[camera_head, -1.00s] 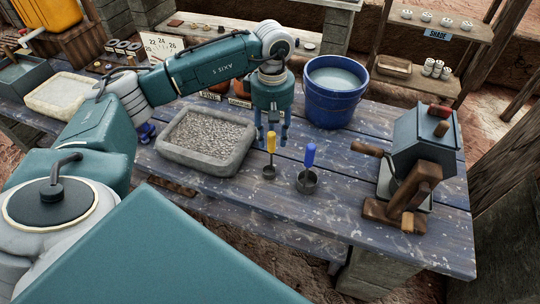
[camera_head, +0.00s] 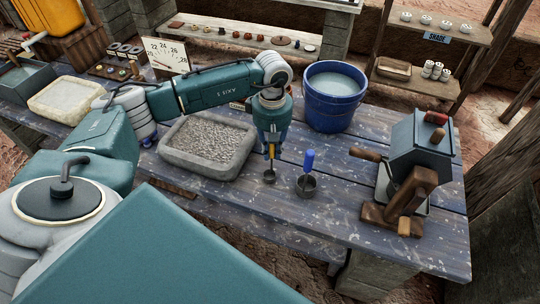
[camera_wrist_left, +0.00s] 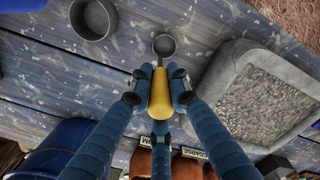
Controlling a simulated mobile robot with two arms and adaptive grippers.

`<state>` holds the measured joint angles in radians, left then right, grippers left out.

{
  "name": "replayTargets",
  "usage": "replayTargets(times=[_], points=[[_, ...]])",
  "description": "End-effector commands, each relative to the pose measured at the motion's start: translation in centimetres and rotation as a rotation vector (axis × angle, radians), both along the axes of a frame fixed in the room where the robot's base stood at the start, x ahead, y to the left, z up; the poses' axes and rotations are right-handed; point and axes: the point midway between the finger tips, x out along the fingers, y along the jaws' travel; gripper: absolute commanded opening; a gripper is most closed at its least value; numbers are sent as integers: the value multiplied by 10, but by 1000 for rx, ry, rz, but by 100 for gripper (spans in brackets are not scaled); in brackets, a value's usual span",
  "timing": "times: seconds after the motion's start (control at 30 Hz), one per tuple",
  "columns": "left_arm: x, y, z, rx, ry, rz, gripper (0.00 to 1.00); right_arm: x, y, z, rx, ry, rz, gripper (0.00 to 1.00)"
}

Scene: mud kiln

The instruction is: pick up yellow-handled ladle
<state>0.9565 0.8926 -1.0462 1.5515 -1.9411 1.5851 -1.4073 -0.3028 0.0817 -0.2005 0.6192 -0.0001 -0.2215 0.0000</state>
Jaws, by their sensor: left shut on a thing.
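The yellow-handled ladle stands upright on the blue table, its small grey cup (camera_head: 269,176) at the bottom. In the left wrist view its yellow handle (camera_wrist_left: 160,95) sits between my fingers and its cup (camera_wrist_left: 164,46) shows beyond them. My left gripper (camera_head: 271,150) points down from above and is shut on the yellow handle, which it mostly hides in the head view. A blue-handled ladle (camera_head: 308,160) stands just to the right, apart from my fingers; its larger cup (camera_wrist_left: 92,19) shows in the left wrist view. My right gripper is not in view.
A grey stone tray of gravel (camera_head: 168,158) lies close left of the ladle. A blue bucket of water (camera_head: 332,107) stands behind. A teal and wooden device (camera_head: 421,147) stands at the right.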

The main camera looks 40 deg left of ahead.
Motion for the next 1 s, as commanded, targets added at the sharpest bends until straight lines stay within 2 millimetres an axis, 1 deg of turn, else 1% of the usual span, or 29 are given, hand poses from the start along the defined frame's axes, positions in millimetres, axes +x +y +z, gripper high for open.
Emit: replayTargets(times=[0.33, 0.47, 0.53, 0.67, 0.9, 1.0], points=[[1, 0, 4, -1, -2, 0, 0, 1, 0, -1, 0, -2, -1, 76], [2, 0, 15, -1, -4, 0, 0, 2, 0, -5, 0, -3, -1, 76], [2, 0, 25, 0, -5, 0, 0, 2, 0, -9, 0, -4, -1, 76], [2, 0, 53, 0, -9, 0, 0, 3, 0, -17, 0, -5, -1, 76], [2, 0, 125, -1, -9, -1, 0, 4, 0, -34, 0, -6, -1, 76], [2, -1, 152, -1, -7, 0, 0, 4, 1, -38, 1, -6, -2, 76]])
